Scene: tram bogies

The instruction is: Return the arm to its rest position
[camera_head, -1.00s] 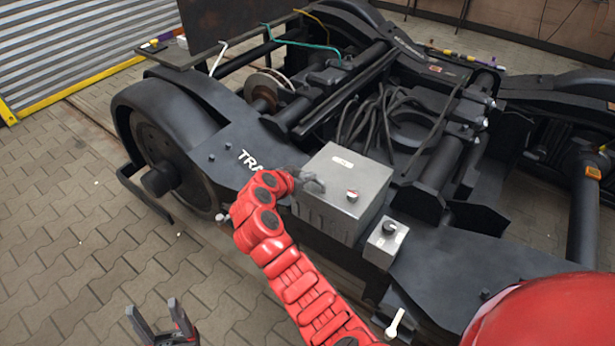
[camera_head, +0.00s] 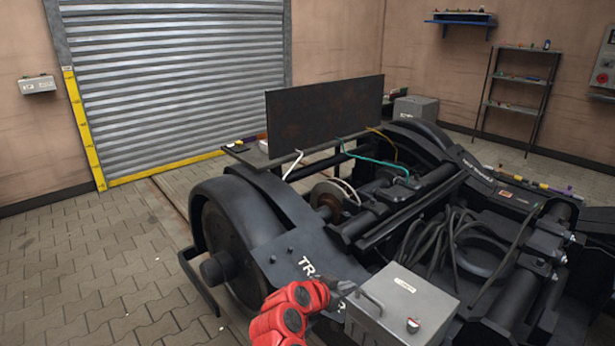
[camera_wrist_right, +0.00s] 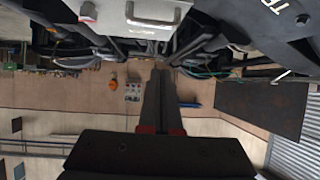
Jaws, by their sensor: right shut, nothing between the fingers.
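My right arm, red, comes in at the bottom of the head view. Its dark gripper (camera_head: 345,288) is beside the left edge of a grey metal box (camera_head: 405,312) with a handle on the bogie; I cannot tell whether it touches it. In the wrist view the gripper's fingers (camera_wrist_right: 158,74) are together with nothing between them, and part of the box (camera_wrist_right: 135,16) with its handle shows at the top. My left gripper is out of view.
The black bogie (camera_head: 290,245) with wheel, cables and hoses fills the right and middle. A dark upright panel (camera_head: 325,112) stands behind it. A roller shutter (camera_head: 180,85) is at the back left. The paved floor (camera_head: 90,270) at left is clear.

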